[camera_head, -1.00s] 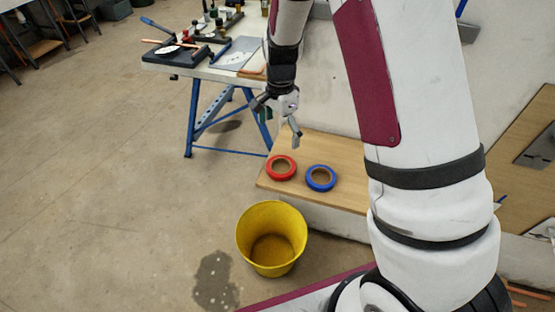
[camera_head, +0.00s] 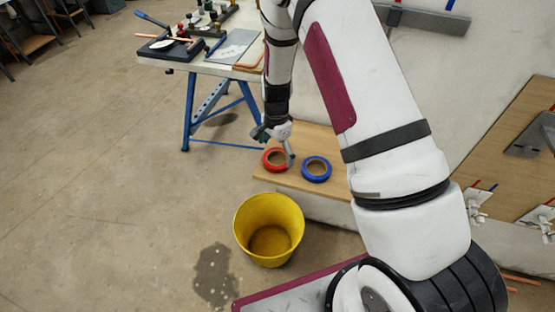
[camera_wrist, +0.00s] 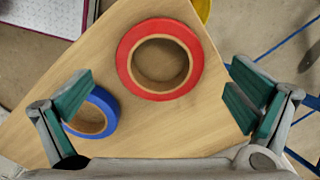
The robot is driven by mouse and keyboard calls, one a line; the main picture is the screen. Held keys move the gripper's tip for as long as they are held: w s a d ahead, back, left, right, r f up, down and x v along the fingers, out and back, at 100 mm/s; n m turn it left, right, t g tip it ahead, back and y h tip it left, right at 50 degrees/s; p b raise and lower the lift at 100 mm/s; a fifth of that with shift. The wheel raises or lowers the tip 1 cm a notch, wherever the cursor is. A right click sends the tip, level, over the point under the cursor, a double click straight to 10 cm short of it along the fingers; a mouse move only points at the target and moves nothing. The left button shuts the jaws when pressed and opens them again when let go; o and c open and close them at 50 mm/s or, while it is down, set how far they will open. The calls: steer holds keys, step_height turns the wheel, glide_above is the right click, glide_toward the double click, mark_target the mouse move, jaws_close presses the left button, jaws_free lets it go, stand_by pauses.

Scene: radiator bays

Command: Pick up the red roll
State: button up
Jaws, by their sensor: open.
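The red roll (camera_head: 275,160) lies flat on a wooden board (camera_head: 290,183), left of the blue roll (camera_head: 316,169). In the wrist view the red roll (camera_wrist: 132,60) is a full ring, ahead of and between the open fingers of my gripper (camera_wrist: 160,98), apart from both green pads. The blue roll (camera_wrist: 94,112) lies near the left finger, which partly covers it. In the head view my gripper (camera_head: 276,146) hangs pointing down over the red roll and hides part of its top edge. My gripper holds nothing.
A yellow bucket (camera_head: 268,232) stands on the floor in front of the board. A workbench with blue legs (camera_head: 188,112) holds tools behind on the left. A pale wall stands behind the board. Open floor lies to the left.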

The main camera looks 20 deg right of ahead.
steer(key=shift+f, duration=1.3)
steer(key=shift+c, duration=0.6)
steer(key=c, duration=1.1)
steer(key=shift+r, duration=0.1)
steer(key=shift+r, duration=0.85)
steer(key=shift+s+r+b, duration=0.3)
steer(key=shift+s+r, duration=0.05)
steer(key=shift+r, duration=0.55)
steer(key=s+d, duration=0.1)
steer(key=s, duration=0.4)
steer(key=s+r, duration=0.1)
steer(key=s, duration=0.4)
steer(key=s+d, duration=0.1)
steer(key=s, duration=0.4)
steer(key=shift+s+d+r, duration=0.1)
steer(key=shift+d+r, duration=0.05)
steer(key=shift+d, duration=0.15)
